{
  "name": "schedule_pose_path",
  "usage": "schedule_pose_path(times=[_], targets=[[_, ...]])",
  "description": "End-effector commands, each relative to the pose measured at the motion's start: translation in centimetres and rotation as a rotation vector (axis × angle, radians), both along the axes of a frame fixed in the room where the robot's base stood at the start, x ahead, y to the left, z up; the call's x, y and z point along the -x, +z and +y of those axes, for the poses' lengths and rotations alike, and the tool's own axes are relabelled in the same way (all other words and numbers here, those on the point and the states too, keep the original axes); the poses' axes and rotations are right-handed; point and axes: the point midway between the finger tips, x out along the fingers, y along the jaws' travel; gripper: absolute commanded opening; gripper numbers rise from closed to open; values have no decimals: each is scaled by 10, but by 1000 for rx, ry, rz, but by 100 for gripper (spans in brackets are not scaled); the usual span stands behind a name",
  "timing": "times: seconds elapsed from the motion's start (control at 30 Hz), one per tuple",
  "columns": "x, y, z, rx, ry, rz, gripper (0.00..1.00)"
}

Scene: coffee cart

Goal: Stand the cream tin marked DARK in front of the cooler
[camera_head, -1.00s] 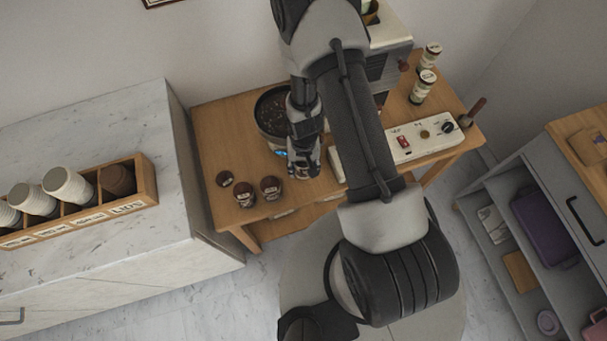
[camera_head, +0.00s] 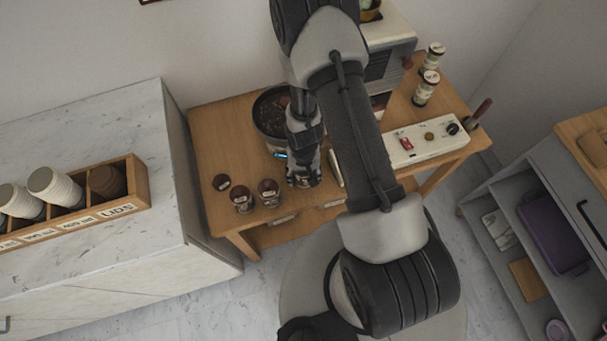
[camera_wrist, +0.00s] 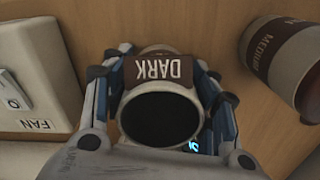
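The cream tin marked DARK (camera_wrist: 160,70) is between my gripper's fingers in the wrist view, its label upside down there and its dark round end toward the camera. My gripper (camera_head: 303,180) is shut on it, with fingers along both sides, near the front edge of the wooden table. In the head view the gripper mostly hides this tin. The cooler, a round dark pan with beans (camera_head: 270,112), stands behind the gripper and slightly left; my arm covers part of it. Whether the tin touches the tabletop is unclear.
A tin marked MEDIUM (camera_wrist: 282,60) is close by in the wrist view. Brown-lidded tins (camera_head: 242,198) stand left of my gripper. A white control panel (camera_head: 428,146) lies to the right; its FAN label (camera_wrist: 36,124) shows in the wrist view. Two jars (camera_head: 425,88) stand farther back.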

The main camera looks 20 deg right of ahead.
Motion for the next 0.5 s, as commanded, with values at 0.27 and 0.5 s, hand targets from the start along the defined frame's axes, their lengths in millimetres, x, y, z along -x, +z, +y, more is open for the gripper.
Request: schedule_pose_path(times=[0.27, 0.5], targets=[[0, 0, 0, 0, 0, 0, 68], [0, 1, 0, 0, 0, 0, 68]])
